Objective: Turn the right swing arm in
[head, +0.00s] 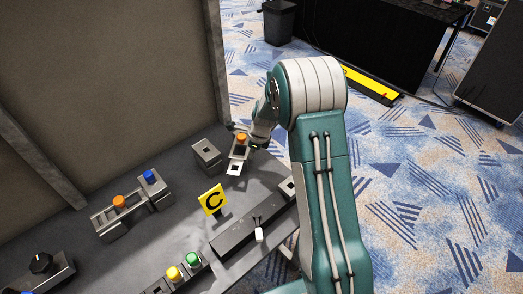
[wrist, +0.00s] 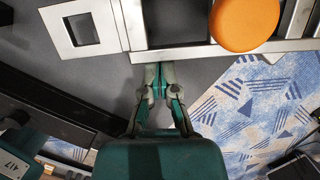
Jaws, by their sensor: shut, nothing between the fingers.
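The right swing arm (head: 238,153) is a metal frame with an orange knob (head: 242,138) at the far right of the dark table. In the wrist view its metal bar (wrist: 190,53) runs across the top, with the orange knob (wrist: 245,22) to the right and a pale plate with a square hole (wrist: 82,28) to the left. My gripper (wrist: 161,68) is shut and empty, its fingertips at the bar's near edge, left of the knob. I cannot tell whether they touch it. In the head view my arm mostly hides the gripper.
A grey block (head: 206,153) stands left of the swing arm. A yellow C sign (head: 212,200) and a dark bar with a white tag (head: 259,235) are nearer. Another fixture with an orange knob (head: 119,202) is farther left. Carpet (head: 410,170) lies beyond the table's right edge.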

